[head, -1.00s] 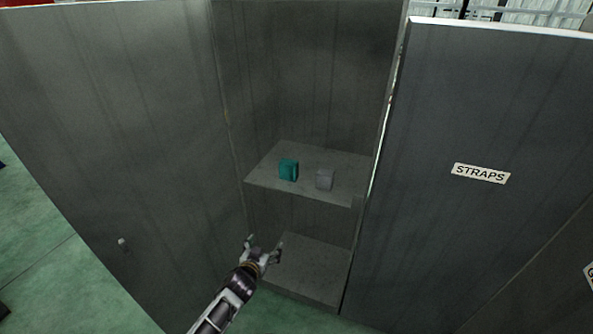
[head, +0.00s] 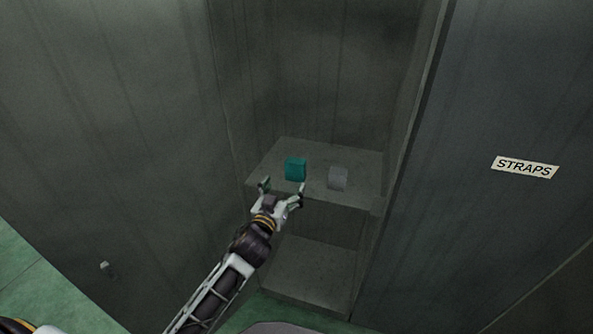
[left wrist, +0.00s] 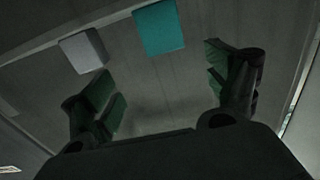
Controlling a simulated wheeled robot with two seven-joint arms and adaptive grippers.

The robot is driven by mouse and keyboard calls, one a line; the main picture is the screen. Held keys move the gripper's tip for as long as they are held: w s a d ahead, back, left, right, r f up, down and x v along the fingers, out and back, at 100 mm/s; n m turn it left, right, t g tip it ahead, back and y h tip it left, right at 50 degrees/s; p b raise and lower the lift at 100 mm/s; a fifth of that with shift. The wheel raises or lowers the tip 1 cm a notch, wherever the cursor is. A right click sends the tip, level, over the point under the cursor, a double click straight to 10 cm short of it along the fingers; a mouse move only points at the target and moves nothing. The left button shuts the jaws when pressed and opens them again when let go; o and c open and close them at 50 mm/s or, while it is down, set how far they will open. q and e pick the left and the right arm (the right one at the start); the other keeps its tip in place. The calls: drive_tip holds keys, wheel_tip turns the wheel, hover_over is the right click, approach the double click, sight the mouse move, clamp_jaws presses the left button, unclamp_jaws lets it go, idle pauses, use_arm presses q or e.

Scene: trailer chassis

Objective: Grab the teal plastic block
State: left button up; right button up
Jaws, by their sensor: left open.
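The teal plastic block (head: 295,168) sits on the upper shelf (head: 330,151) of an open locker in the head view. It also shows at the top of the left wrist view (left wrist: 158,27), beyond the fingers. My left gripper (head: 283,187) is open and empty at the shelf's front edge, just in front of the teal block and apart from it. In the left wrist view its two fingers (left wrist: 165,90) are spread wide. My right gripper is not in view.
A grey block (head: 338,178) stands on the same shelf, right of the teal one; it also shows in the left wrist view (left wrist: 84,51). Locker walls close in both sides. A door marked STRAPS (head: 525,167) is at right. A lower shelf (head: 312,272) lies below.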

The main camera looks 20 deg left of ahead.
sight(296, 166)
use_arm(q)
drive_tip(key=shift+w, duration=0.1)
drive_tip(key=shift+w, duration=4.25)
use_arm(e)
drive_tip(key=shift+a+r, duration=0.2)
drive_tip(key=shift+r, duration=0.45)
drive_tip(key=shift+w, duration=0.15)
use_arm(q)
drive_tip(key=shift+w, duration=0.15)
